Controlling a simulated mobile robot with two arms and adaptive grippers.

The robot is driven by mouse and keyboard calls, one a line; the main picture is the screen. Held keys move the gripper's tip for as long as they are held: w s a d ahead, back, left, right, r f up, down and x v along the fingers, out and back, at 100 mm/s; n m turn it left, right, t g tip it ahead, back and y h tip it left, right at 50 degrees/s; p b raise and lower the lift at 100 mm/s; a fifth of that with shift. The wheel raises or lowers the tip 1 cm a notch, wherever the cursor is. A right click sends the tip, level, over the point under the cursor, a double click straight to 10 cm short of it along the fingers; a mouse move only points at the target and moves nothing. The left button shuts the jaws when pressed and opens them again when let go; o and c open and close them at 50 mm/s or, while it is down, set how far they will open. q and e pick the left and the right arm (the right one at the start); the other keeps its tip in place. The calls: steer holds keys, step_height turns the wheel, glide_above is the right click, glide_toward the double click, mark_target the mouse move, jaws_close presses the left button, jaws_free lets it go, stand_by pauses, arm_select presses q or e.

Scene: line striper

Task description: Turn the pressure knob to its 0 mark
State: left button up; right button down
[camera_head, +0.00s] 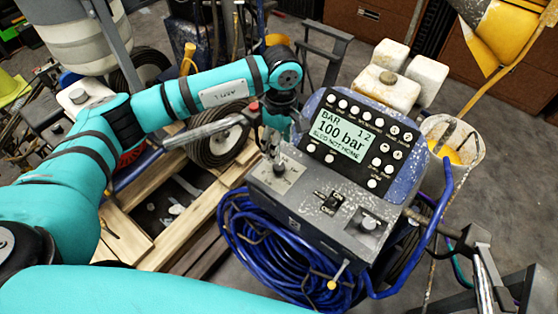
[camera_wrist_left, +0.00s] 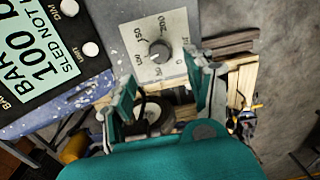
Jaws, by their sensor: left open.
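The pressure knob (camera_head: 280,170) is a small dark round knob on a light dial plate at the left of the grey control box (camera_head: 325,205). In the left wrist view the knob (camera_wrist_left: 159,52) sits among printed numbers, with a 0 (camera_wrist_left: 182,56) on the right of the plate. I cannot tell the pointer's exact direction. The display (camera_head: 340,130) reads 100 bar and SLED NOT HOME. My left gripper (camera_wrist_left: 165,88) is open and empty, its two fingers apart, with the knob beyond their tips. In the head view the gripper (camera_head: 276,128) is just behind the knob.
A black switch (camera_head: 332,202) and another knob (camera_head: 368,223) sit on the same panel. A grey handlebar (camera_head: 205,130) passes left of the box. A blue hose coil (camera_head: 270,250) hangs below it. A white bucket (camera_head: 455,138) stands at the right.

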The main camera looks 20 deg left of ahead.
mark_target(279, 165)
arm_select(q)
step_height(279, 165, down, 8)
steer(key=shift+s+f+p, duration=0.1)
steer(key=shift+f+p, duration=0.1)
steer(key=shift+p, duration=0.3)
jaws_close()
